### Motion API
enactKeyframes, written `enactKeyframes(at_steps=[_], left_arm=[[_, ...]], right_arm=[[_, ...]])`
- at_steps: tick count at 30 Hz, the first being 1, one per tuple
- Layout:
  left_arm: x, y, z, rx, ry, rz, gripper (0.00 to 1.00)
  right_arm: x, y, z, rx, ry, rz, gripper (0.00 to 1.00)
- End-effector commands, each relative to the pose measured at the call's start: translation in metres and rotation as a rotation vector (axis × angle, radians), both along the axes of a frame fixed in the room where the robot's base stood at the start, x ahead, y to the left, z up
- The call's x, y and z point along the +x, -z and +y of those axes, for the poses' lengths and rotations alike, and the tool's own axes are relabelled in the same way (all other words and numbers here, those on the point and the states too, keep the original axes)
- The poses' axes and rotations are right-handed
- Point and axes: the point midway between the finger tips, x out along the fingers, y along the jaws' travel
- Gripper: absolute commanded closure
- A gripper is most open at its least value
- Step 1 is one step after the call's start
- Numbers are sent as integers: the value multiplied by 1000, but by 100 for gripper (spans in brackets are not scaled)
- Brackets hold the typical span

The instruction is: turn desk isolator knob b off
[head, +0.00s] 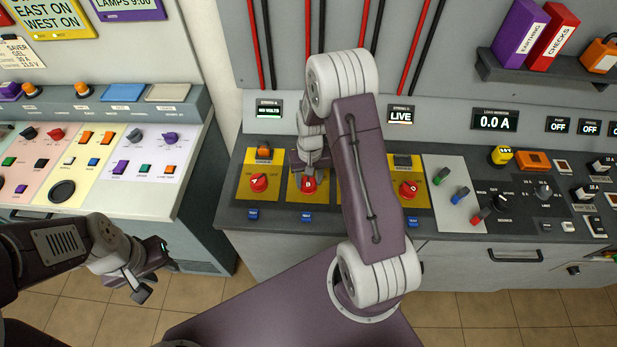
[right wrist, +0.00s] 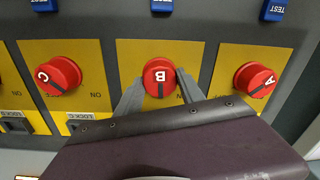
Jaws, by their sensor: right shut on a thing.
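Red knob B (head: 309,184) sits on a yellow plate on the desk and also shows in the right wrist view (right wrist: 157,74). My right gripper (head: 308,170) is shut on it, one finger on each side, in the right wrist view (right wrist: 158,88). Knob B's black mark points straight down in that view, with an upside-down ON label at its lower right. My left gripper (head: 155,272) is open and empty, left of the desk.
Knob A (head: 259,183) and another red knob (head: 408,189) flank my right arm, which hides the plate between. Blue test buttons (head: 306,216) line the front. Displays read NO VOLTS (head: 269,109) and LIVE (head: 401,116). A pastel console (head: 110,160) stands left.

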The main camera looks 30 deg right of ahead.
Motion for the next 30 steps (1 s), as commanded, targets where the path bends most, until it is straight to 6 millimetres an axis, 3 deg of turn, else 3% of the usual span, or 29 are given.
enactKeyframes(at_steps=[18,30], left_arm=[[0,-21,0,0,0,0,64],[0,-28,0,0,0,0,64]], right_arm=[[-1,-2,1,0,564,1,95],[-1,-1,1,0,799,1,95]])
